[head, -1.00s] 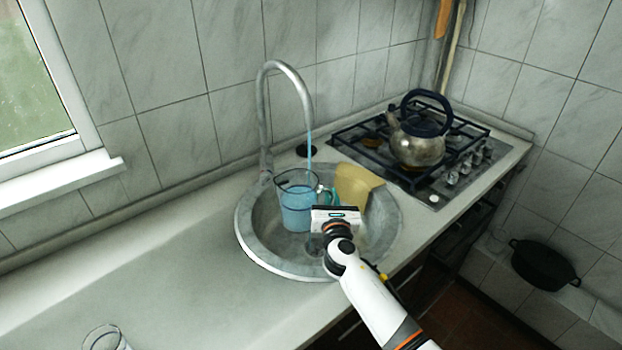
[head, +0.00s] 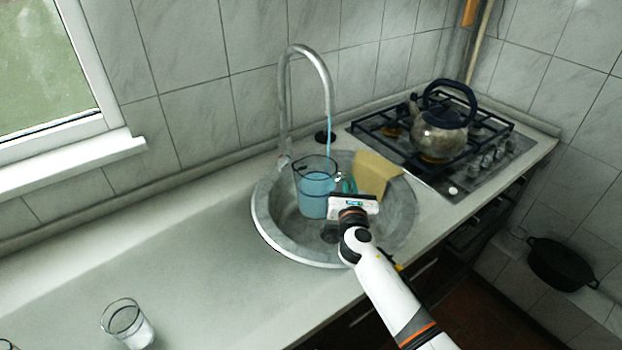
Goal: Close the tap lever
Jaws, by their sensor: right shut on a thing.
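The tap (head: 285,110) is a tall grey gooseneck at the back of the sink. A small lever (head: 284,162) shows low at its base; its exact position is hard to make out. A thin blue stream of water runs from the spout into a clear jug (head: 313,196), which holds blue-looking water and is in the sink (head: 268,228). My right gripper (head: 347,196) is at the jug's right side, shut on what appears to be its handle; its own body hides the fingertips. My left gripper is out of view.
A yellow cloth (head: 375,172) hangs in the sink's back right. A kettle (head: 440,138) stands on the gas hob (head: 400,150) to the right. A glass (head: 128,322) stands at the front left. The counter (head: 180,240) left of the sink is mostly clear.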

